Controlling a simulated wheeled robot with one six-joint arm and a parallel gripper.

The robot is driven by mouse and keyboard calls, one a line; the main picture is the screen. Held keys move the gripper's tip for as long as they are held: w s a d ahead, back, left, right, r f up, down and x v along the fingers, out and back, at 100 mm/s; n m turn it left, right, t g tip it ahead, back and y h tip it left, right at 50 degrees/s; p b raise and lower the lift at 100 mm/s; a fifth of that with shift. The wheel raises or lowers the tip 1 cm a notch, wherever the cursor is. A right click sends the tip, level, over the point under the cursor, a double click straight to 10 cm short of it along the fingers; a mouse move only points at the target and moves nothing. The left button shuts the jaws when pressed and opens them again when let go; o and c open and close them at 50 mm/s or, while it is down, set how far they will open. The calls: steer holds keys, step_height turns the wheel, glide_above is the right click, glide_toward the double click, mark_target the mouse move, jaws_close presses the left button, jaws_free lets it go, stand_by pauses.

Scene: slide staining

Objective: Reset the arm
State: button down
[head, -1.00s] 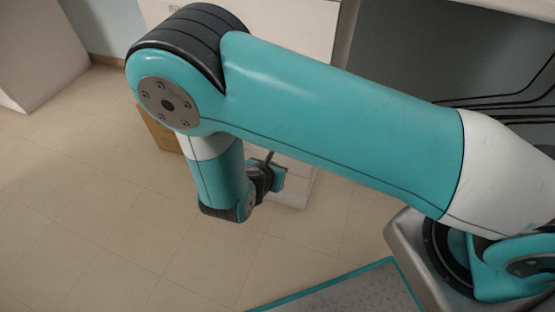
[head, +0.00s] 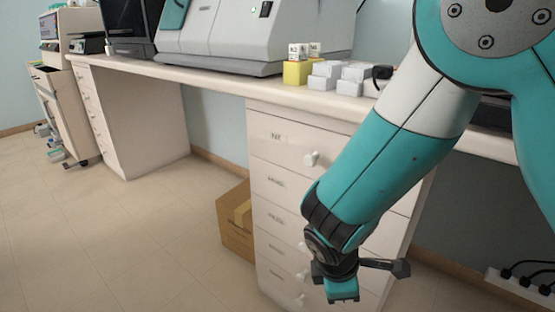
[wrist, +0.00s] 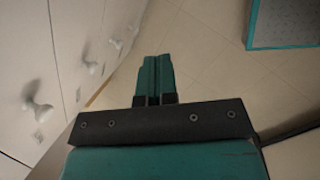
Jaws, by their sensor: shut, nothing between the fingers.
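My gripper (head: 342,294) hangs at the lower right of the head view, in front of a white drawer cabinet (head: 278,207). In the wrist view its teal fingers (wrist: 155,75) lie side by side, shut with nothing between them. It points down toward the tiled floor. My arm is bent, with its forearm slanting down and left across the right side of the head view.
A long bench (head: 215,83) carries a large grey machine (head: 240,35), a yellow box (head: 297,72) and small white boxes (head: 349,88). Drawer knobs (wrist: 38,108) show close on the left in the wrist view. A cardboard box (head: 236,222) stands beside the cabinet.

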steer(key=s+d+r+m+g+y, duration=0.1)
steer(key=s+r+m+y, duration=0.35)
steer(key=s+r, duration=0.4)
steer(key=s+d+r+m+g+y, duration=0.1)
steer(key=s+d+r+m+y, duration=0.15)
steer(key=s+r+m, duration=0.65)
steer(key=w+r+n+p, duration=0.1)
steer(key=r+p, duration=1.3)
steer(key=r, duration=0.2)
steer(key=w+a+r+n+p, duration=0.1)
steer(key=w+r+n+p, duration=0.1)
steer(key=r+p, duration=1.3)
steer(key=shift+w+r, duration=0.3)
steer(key=shift+r, duration=0.25)
